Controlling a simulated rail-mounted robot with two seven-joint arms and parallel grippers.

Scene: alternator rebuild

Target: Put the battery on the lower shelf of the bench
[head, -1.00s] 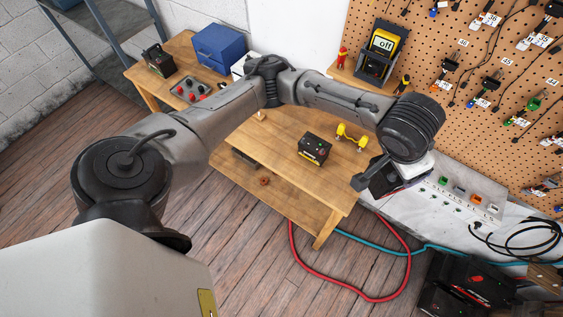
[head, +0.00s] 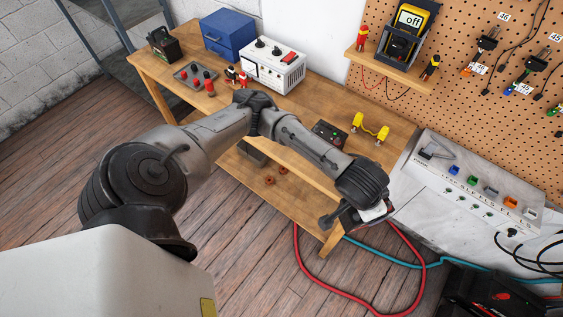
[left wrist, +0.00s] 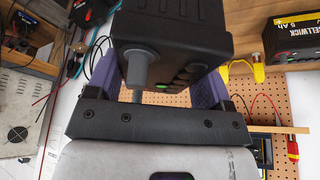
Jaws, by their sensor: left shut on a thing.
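My left gripper (head: 368,212) hangs in front of the bench's right end in the head view. In the left wrist view its purple fingers (left wrist: 162,84) are shut on a black box (left wrist: 185,35) with a grey knob-like part and a small green light. I cannot tell whether this box is a battery. A black and yellow battery marked 5 Ah (head: 328,132) sits on the bench top, partly behind my arm; it also shows in the left wrist view (left wrist: 291,38). The lower shelf (head: 283,202) of the wooden bench (head: 395,140) is partly visible. My right gripper is out of view.
The lower shelf holds a dark box (head: 252,153) and small brown rings (head: 270,180); its front part is bare. Yellow-ended parts (head: 372,130), a white power unit (head: 275,65) and a blue cabinet (head: 223,36) stand on top. Red hose (head: 315,283) lies on the floor.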

